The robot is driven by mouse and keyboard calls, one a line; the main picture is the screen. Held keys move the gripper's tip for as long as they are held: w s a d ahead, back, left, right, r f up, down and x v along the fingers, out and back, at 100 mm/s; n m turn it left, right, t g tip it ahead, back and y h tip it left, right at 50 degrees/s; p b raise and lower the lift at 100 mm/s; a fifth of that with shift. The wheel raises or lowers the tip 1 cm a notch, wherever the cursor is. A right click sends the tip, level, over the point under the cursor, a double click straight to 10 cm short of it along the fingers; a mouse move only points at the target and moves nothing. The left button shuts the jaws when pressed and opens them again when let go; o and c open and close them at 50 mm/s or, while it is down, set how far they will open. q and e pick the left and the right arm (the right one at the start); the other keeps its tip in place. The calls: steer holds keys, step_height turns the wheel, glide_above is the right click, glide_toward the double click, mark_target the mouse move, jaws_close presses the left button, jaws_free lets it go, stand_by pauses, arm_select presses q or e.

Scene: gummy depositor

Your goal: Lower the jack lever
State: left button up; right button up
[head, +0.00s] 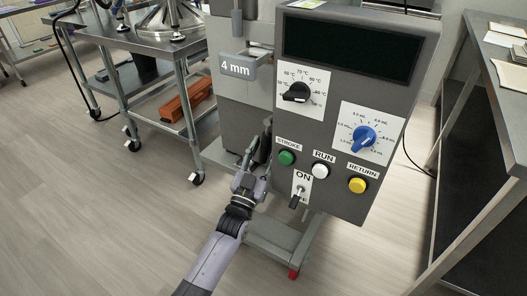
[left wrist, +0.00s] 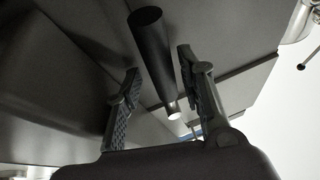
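My left gripper (head: 256,150) is beside the lower left side of the machine's control box (head: 333,100) in the head view. In the left wrist view, my left gripper (left wrist: 160,72) is open. A black cylindrical handle with a bright metal end (left wrist: 155,55), which looks like the jack lever's grip, runs between the two fingers. It lies nearer the right finger, with a clear gap to the left finger; I cannot tell whether it touches the right one. In the head view I cannot make out the lever apart from the dark gripper. My right gripper is not in view.
The box front carries a green button (head: 287,158), a white button (head: 321,171), a yellow button (head: 357,185) and a toggle switch (head: 297,197). A wheeled steel cart (head: 188,47) stands to the left. A workbench (head: 490,110) stands at right. Floor at lower left is clear.

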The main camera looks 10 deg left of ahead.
mark_target(268, 110)
arm_select(q)
steer(key=shift+o, duration=0.2)
steer(key=shift+a+f, duration=0.1)
steer(key=shift+f, duration=0.05)
step_height(268, 110, up, 10)
steer(key=shift+r, duration=0.1)
stand_by(0.6)
